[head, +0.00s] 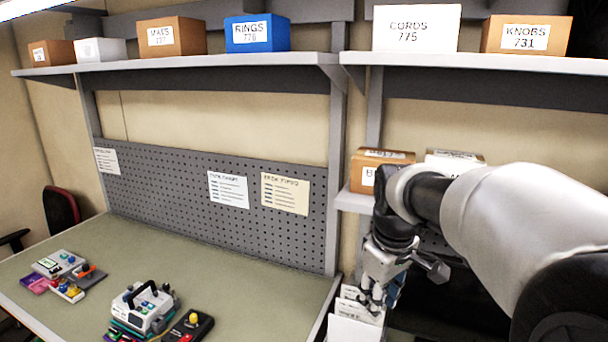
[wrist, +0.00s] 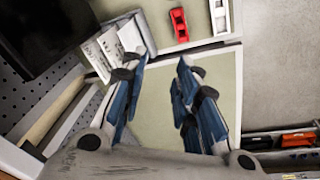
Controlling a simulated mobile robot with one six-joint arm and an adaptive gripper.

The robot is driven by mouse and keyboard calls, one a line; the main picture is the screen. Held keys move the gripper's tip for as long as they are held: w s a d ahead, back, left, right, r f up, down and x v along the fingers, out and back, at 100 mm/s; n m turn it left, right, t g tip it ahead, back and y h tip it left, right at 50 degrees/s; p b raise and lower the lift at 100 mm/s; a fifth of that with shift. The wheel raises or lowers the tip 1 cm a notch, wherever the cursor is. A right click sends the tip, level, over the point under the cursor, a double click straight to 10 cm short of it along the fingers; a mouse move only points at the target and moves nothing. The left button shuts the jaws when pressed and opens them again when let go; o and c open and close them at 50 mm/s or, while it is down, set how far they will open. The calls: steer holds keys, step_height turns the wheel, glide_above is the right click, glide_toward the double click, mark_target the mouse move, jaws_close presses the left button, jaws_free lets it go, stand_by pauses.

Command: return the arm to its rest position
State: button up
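My arm reaches in from the right of the head view, and my gripper (head: 371,298) hangs pointing down near the table's right end. In the head view it is in front of or just above a white holder with cards (head: 352,328); I cannot tell whether they touch. In the wrist view my gripper (wrist: 162,66) has its two blue fingers apart, with nothing between them. The white holder also shows in the wrist view (wrist: 118,46), close to the left fingertip.
Labelled boxes (head: 416,28) line the upper shelf. A small box (head: 364,172) sits behind my arm. The wrist view shows a red object (wrist: 180,25) and a dark screen (wrist: 40,35).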

steer(key=s+f+m+t+b, duration=0.1)
steer(key=s+f+m+b, duration=0.2)
steer(key=s, duration=0.9)
steer(key=s+f+m+t+b, duration=0.1)
steer(key=s+f+m+b, duration=0.3)
steer(key=s+f, duration=0.3)
steer(key=s, duration=0.5)
steer(key=shift+s, duration=0.4)
steer(key=shift+d, duration=0.15)
